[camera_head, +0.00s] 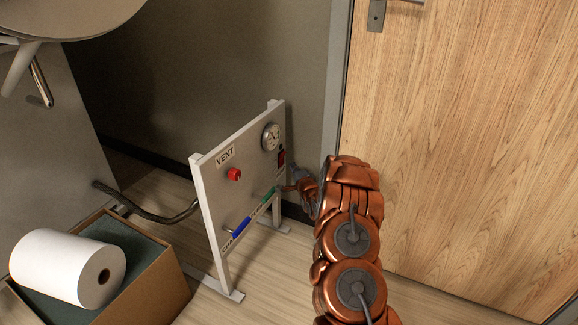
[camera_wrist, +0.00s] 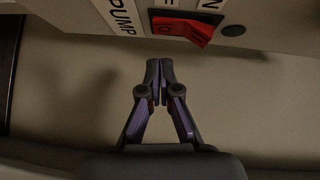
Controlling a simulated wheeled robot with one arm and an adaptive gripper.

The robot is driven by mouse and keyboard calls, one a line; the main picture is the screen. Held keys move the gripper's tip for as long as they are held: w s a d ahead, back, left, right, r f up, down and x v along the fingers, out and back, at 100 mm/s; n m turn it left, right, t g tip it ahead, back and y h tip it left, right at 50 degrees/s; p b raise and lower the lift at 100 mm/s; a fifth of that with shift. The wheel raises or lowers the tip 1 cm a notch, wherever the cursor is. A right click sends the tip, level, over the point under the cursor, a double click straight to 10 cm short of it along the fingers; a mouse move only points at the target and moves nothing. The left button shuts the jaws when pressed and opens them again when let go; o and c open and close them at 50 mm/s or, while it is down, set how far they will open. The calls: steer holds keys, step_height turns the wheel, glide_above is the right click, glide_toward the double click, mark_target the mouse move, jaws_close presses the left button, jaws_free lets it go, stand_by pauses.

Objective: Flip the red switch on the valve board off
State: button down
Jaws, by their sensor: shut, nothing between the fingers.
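The valve board (camera_head: 215,195) is a pale upright panel on feet, standing on the floor. The red switch (camera_head: 281,157) sits near its right edge, below the gauge. In the wrist view the red switch (camera_wrist: 184,30) is a rocker at the top, beside a label reading DUMP, with an O mark on its face. My gripper (camera_wrist: 160,66) is shut and empty, its fingertips together below the switch in that picture and apart from it. In the head view my gripper (camera_head: 291,187) is small and partly hidden by my arm, near the board's right edge, lower than the switch.
The board also bears a red knob (camera_head: 234,174), a round gauge (camera_head: 271,137), a blue handle (camera_head: 241,228) and a green handle (camera_head: 263,202). A box (camera_head: 160,285) with a white roll (camera_head: 67,268) stands at left. A wooden door (camera_head: 470,130) is at right.

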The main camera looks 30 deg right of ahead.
steer(key=s+a+f+p, duration=0.1)
steer(key=s+p, duration=0.2)
steer(key=s, duration=0.7)
steer(key=shift+s+f, duration=0.25)
steer(key=shift+s, duration=0.05)
steer(key=w+a+r+n+g+y+p, duration=0.1)
steer(key=a+r+n+g+p, duration=0.1)
steer(key=a+r+p, duration=0.3)
steer(key=a+r+n+g+y+p, duration=0.1)
steer(key=a+r+n+p, duration=0.15)
steer(key=r, duration=0.45)
steer(key=s+a+r+n+g+p, duration=0.25)
steer(key=s+a+r+p, duration=0.2)
steer(key=r, duration=0.35)
steer(key=s+a+r+n+g+p, duration=0.25)
steer(key=a+r+p, duration=0.2)
steer(key=r, duration=0.35)
steer(key=s+a+r+n+g+p, duration=0.3)
steer(key=s+r+p, duration=0.3)
steer(key=s+r, duration=0.4)
steer(key=s+a+r+n+g+p, duration=0.3)
steer(key=s+r+p, duration=0.4)
steer(key=s, duration=1.2)
steer(key=s+a+r+n+g+y+p, duration=0.1)
steer(key=s+a+r+n+g+p, duration=0.2)
steer(key=s+a+r+p, duration=0.4)
steer(key=s+r+g, duration=0.1)
steer(key=s+r, duration=0.6)
steer(key=s, duration=0.1)
steer(key=shift+r, duration=0.3)
